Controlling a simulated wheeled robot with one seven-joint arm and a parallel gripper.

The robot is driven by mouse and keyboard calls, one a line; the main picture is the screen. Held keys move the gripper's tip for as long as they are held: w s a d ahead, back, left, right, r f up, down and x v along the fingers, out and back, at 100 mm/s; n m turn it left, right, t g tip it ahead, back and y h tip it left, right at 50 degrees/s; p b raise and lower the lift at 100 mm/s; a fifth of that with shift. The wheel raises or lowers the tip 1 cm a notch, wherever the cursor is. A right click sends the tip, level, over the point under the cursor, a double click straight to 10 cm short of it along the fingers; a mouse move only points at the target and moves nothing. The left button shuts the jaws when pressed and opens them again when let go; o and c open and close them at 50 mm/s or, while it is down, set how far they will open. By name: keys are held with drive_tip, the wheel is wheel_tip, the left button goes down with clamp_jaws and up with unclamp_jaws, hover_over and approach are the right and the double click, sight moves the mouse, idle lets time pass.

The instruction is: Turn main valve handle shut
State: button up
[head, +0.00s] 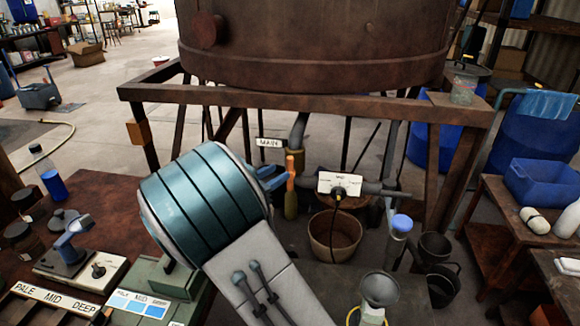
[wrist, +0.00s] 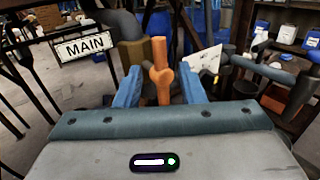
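The orange main valve handle (wrist: 163,80) stands upright in front of the brass valve body (wrist: 133,55) in the wrist view. It also shows in the head view (head: 291,172). The MAIN sign (wrist: 84,46) hangs left of it, and shows in the head view (head: 270,142). My gripper (wrist: 162,88) has its two blue fingers spread, one on each side of the handle, with visible gaps. In the head view my gripper (head: 284,178) reaches the handle from the left. My arm hides part of the area below the valve.
A rusty vat (head: 315,50) sits above on a rusty frame (head: 300,97). A white-labelled control (head: 340,184) is on the pipe to the right. A bucket (head: 335,237) stands below. A cluttered bench (head: 110,205) is at the left.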

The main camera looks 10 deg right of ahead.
sight(290, 166)
drive_tip(key=x, duration=0.6)
clamp_jaws()
